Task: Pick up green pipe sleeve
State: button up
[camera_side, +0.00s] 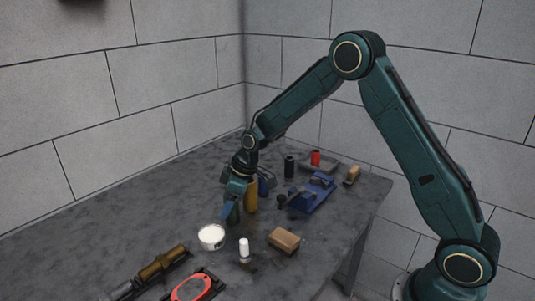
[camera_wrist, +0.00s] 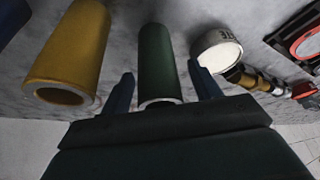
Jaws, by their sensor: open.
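The green pipe sleeve (camera_wrist: 157,58) stands on the table between the two fingers of my gripper (camera_wrist: 163,95) in the wrist view. My gripper is open, with a finger on each side of the sleeve and visible gaps between. In the side view my gripper (camera_side: 232,208) is low over the table, and the green sleeve (camera_side: 233,214) shows only partly there, largely hidden by the fingers. A yellow sleeve (camera_wrist: 74,50) stands beside the green one, to its left in the wrist view; it also shows in the side view (camera_side: 251,196).
A white-topped round tin (camera_side: 212,236) stands close to the green sleeve. A white-capped bottle (camera_side: 244,250) and a tan block (camera_side: 284,239) are in front. A blue vise (camera_side: 312,195), a black cylinder (camera_side: 290,166) and a red item (camera_side: 315,158) stand further back. Tools lie at the front left.

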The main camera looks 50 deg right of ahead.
grip_shut()
dwell(0.4)
jog(key=shift+r, duration=0.1)
notch_tip(320, 180, up, 20)
dwell(0.8)
dwell(0.5)
